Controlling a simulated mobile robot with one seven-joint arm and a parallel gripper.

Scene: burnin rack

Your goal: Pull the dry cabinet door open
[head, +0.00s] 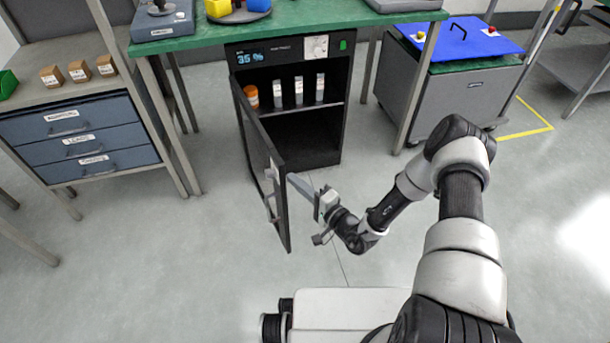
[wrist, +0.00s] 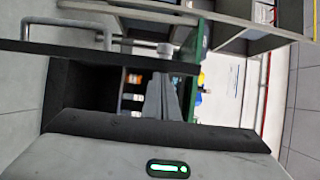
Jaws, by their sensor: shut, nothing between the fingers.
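The dry cabinet (head: 315,135) stands under the green bench, with a lit display reading 35 % on its front. Its dark door (head: 262,150) stands wide open, hinged at the cabinet's left side and swung out toward me. My gripper (head: 290,178) is shut and empty on the inner side of the door, its fingertips close to the panel; I cannot tell if they touch it. In the wrist view the shut fingers (wrist: 160,78) point toward the door (wrist: 110,56), seen edge-on as a dark strip. The light door handle (wrist: 62,25) shows beyond it.
An orange-lidded jar (head: 251,97) and several white bottles (head: 299,90) stand on the cabinet shelf. A blue drawer unit (head: 80,140) stands at left, a grey cart (head: 450,100) at right. The floor before the cabinet is clear.

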